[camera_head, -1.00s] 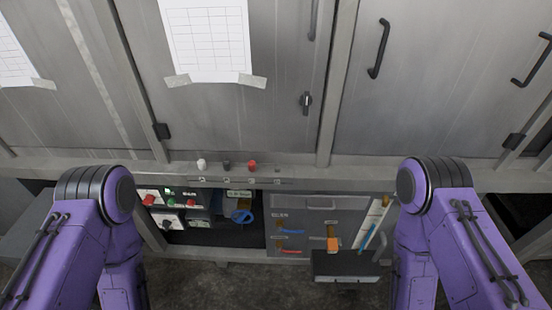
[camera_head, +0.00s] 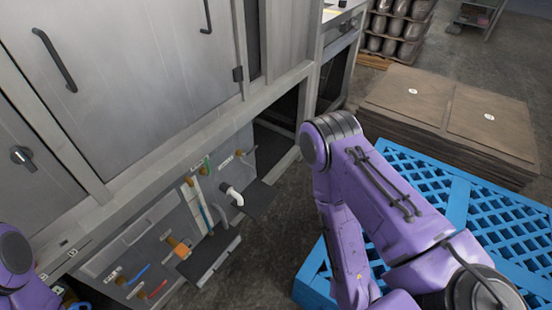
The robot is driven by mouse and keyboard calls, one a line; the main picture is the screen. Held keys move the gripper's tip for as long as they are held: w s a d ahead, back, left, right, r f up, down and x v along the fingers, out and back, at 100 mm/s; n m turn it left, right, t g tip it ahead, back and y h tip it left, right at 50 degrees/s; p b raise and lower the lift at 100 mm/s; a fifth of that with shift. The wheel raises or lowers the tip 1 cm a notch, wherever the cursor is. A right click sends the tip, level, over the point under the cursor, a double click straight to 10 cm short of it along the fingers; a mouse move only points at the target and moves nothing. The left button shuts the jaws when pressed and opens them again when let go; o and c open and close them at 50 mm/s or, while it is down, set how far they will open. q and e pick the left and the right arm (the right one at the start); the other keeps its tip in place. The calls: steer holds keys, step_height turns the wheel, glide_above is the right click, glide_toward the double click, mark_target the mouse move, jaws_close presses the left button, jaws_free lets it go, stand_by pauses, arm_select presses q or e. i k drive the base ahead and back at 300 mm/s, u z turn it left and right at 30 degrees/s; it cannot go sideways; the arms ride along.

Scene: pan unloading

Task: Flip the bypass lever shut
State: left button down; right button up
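Several small levers show on the low grey panel (camera_head: 128,240) under the cabinets. A blue lever (camera_head: 138,274) and a red lever (camera_head: 157,290) sit at its lower left. An orange-handled fitting (camera_head: 179,248) is in the middle, and a thin blue lever or pipe (camera_head: 206,216) stands to its right. A green part (camera_head: 208,165) sits above near a label. The labels are too small to read, so I cannot tell which lever is the bypass. My arms show at the left edge and right of centre, but both grippers are out of view.
A white bent pipe (camera_head: 233,194) juts out right of the panel. A grey ledge (camera_head: 212,258) sticks out below. A blue pallet (camera_head: 480,205) lies at the right, with stacked brown sheets (camera_head: 450,112) behind it. Bare floor lies between the panel and the pallet.

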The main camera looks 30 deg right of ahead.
mark_target(208, 174)
steer(key=z, duration=1.55)
steer(key=k, duration=0.85)
steer(key=u, duration=1.05)
steer(key=i, duration=0.45)
steer(key=z, duration=0.05)
